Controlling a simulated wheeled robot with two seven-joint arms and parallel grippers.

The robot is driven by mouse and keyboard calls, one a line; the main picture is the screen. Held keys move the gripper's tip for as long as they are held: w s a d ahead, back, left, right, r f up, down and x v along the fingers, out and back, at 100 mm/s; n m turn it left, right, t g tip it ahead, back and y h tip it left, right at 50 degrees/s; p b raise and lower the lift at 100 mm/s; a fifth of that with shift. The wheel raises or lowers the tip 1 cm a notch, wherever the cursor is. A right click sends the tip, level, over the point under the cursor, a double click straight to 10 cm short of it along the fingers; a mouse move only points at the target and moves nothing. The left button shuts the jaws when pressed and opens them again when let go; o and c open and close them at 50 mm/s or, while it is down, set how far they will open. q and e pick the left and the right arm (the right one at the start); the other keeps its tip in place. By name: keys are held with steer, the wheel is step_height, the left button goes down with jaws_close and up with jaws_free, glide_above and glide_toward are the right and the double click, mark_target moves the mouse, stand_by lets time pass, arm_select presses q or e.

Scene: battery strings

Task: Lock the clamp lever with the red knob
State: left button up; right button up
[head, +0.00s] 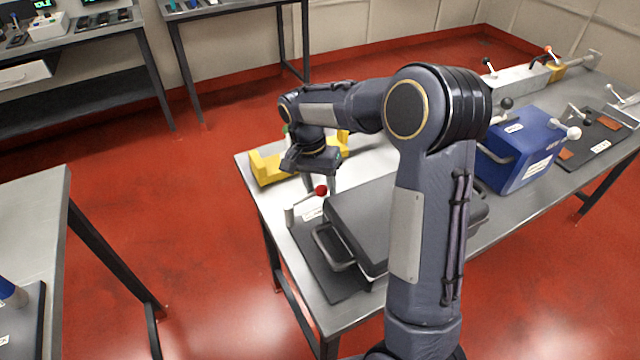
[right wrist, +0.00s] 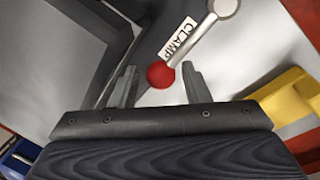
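The clamp lever (head: 305,203) is a short silver arm on a round post at the near left of the grey bench. Its red knob (head: 321,190) is at the lever's free end. In the right wrist view the red knob (right wrist: 160,75) lies between the tips of my right gripper (right wrist: 161,83), with gaps on both sides. The lever (right wrist: 190,45) runs up right from it to its pivot beside a CLAMP label (right wrist: 178,40). My right gripper (head: 320,180) is open and points down at the knob. My left gripper is not in view.
A dark grey case (head: 365,215) with a handle sits on a black plate close to the lever. A yellow bracket (head: 268,168) stands behind the gripper. A blue box (head: 520,150) with levers is farther right. My right arm hides part of the bench.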

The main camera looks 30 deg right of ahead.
steer(key=shift+o, duration=0.5)
steer(key=shift+r, duration=0.1)
steer(key=shift+w+r, duration=0.15)
steer(key=shift+r, duration=0.2)
step_height(320, 180, up, 7)
steer(key=w, duration=0.1)
steer(key=shift+a, duration=0.45)
steer(key=shift+f, duration=0.1)
